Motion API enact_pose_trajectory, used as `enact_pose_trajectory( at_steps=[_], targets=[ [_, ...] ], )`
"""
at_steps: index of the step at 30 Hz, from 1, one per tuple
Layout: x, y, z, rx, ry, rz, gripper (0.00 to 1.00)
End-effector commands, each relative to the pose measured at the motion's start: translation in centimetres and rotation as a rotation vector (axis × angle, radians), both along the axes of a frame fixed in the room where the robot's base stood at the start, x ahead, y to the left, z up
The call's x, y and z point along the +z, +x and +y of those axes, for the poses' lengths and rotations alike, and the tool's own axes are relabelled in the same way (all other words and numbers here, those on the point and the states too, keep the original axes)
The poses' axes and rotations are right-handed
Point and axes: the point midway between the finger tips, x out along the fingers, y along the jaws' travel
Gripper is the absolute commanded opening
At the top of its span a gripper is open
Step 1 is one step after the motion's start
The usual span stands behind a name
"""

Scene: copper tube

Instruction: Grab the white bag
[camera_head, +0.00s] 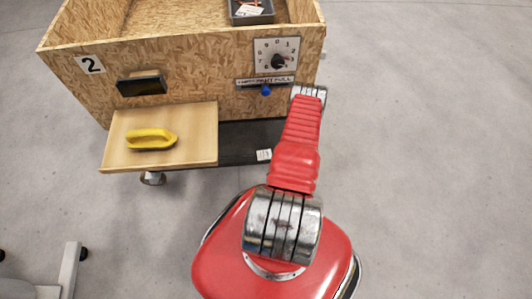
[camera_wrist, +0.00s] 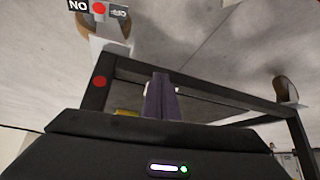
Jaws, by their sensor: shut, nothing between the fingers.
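I cannot surely make out a white bag in either view. A small white item (camera_head: 249,10) lies in the dark tray inside the wooden box, and I cannot tell if it is a bag. Another small white piece with dark marks (camera_head: 264,155) sits on the black surface in front of the box. My gripper (camera_wrist: 160,96) shows in the wrist view as purple fingers, shut and empty. In the head view my red arm reaches toward the box's right front corner, and the gripper itself is hidden.
The wooden box (camera_head: 200,62) has a numbered dial (camera_head: 276,55), a blue knob (camera_head: 266,90) and a dark handle (camera_head: 142,85). A yellow handle (camera_head: 152,139) lies on a wooden board (camera_head: 206,135). Dark frame bars (camera_wrist: 215,92) surround the fingers in the wrist view. The floor at right is clear.

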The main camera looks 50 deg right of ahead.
Motion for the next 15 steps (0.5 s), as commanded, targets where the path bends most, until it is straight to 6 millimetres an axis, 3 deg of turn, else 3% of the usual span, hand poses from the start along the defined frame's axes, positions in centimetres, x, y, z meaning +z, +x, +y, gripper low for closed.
enact_pose_trajectory(
  at_steps=[15],
  targets=[
    [-0.09,0.52,0.2,0.048,-0.007,0.012,0.0]
  ],
)
